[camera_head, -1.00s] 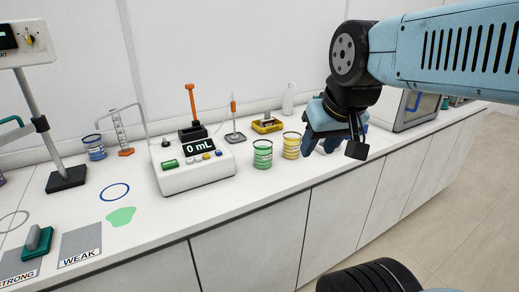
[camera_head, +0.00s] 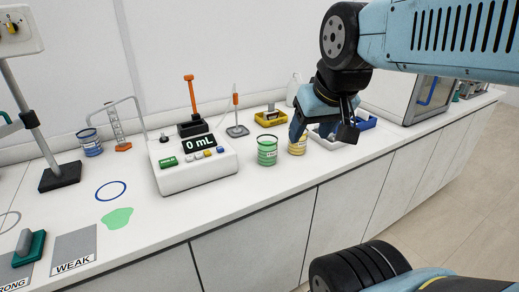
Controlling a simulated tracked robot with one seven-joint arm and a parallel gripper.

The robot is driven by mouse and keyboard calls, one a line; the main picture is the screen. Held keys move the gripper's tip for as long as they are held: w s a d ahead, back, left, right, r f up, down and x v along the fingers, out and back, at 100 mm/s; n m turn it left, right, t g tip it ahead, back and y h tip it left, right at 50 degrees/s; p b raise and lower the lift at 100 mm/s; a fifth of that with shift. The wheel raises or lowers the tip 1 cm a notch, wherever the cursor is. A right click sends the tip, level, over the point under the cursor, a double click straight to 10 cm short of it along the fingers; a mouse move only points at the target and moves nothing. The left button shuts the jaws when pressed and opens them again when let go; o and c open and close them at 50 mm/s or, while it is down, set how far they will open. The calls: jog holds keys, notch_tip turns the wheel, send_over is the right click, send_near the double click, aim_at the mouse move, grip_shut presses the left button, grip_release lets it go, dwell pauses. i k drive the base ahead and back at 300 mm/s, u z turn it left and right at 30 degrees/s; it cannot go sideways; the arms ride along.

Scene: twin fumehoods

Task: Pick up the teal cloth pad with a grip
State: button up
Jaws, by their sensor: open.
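The teal cloth pad (camera_head: 37,250), with a grey upright grip (camera_head: 25,241) on its top, sits at the lower left of the counter. My gripper (camera_head: 322,128) is at the upper right, above the counter near the yellow beaker, far to the right of the pad. It is open, and I see nothing held in it.
A grey "WEAK" square (camera_head: 75,246), a green puddle (camera_head: 117,218) and a blue ring (camera_head: 111,190) lie right of the pad. A white "0 mL" device (camera_head: 185,178), a green beaker (camera_head: 267,151) and a yellow beaker (camera_head: 297,146) stand between pad and gripper. A stand (camera_head: 60,177) rises behind the pad.

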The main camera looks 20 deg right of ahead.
aim_at(29, 248)
jog(key=z, duration=1.45)
jog(key=i, duration=0.1)
jog(key=u, duration=3.15)
jog(key=k, duration=0.7)
jog(key=u, duration=0.25)
jog(key=i, duration=0.7)
jog(key=z, duration=0.15)
